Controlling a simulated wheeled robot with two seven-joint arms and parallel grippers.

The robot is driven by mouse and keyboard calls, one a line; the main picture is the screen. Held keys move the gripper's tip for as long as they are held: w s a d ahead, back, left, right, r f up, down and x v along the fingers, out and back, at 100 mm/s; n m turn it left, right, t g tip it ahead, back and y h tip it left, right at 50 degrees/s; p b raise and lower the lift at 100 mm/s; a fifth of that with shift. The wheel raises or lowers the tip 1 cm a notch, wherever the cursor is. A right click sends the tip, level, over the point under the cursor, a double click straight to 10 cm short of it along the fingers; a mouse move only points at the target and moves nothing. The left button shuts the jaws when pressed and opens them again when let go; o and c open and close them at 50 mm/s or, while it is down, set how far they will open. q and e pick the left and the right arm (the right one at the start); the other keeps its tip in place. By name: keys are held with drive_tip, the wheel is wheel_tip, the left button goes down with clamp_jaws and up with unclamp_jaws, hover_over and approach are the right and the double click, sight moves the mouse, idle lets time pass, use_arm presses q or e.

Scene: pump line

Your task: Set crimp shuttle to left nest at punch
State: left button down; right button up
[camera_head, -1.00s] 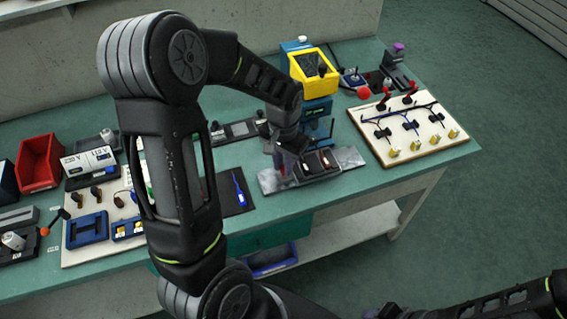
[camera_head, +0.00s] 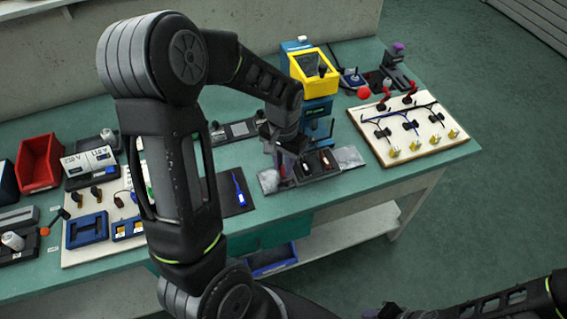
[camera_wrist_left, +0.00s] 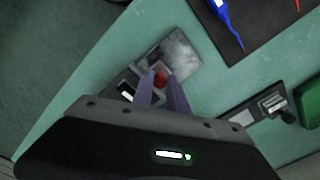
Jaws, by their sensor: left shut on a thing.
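The crimp shuttle (camera_head: 316,165) is a dark block with two slots on a low grey track in front of the blue and yellow punch (camera_head: 313,90). Light grey plates show at the track's left and right ends. My left gripper (camera_head: 284,168) is low at the left part of the shuttle. In the left wrist view my left gripper (camera_wrist_left: 160,82) is shut on a small red knob (camera_wrist_left: 160,77) that appears to belong to the shuttle. The nest under the gripper is largely hidden. My right arm is at the bottom right; its gripper end (camera_head: 386,312) is dark and cut off.
A white board with cables and yellow connectors (camera_head: 415,135) lies right of the punch. A dark mat with a blue tool (camera_head: 238,188) lies left of the shuttle. A red bin (camera_head: 40,163) and fixtures stand further left. The bench's front edge is close.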

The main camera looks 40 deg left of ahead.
sight(306, 163)
use_arm(q)
drive_tip(key=w+d, duration=0.1)
drive_tip(key=w+d+b, duration=0.1)
drive_tip(key=w, duration=0.1)
drive_tip(key=w+d, duration=0.1)
drive_tip(key=w, duration=0.1)
drive_tip(key=shift+w+d, duration=0.1)
drive_tip(key=shift+d, duration=0.2)
drive_tip(key=c, duration=1.3)
unclamp_jaws()
drive_tip(key=shift+w+d, duration=0.1)
wheel_tip(306, 163, up, 8)
drive_tip(key=b, duration=0.1)
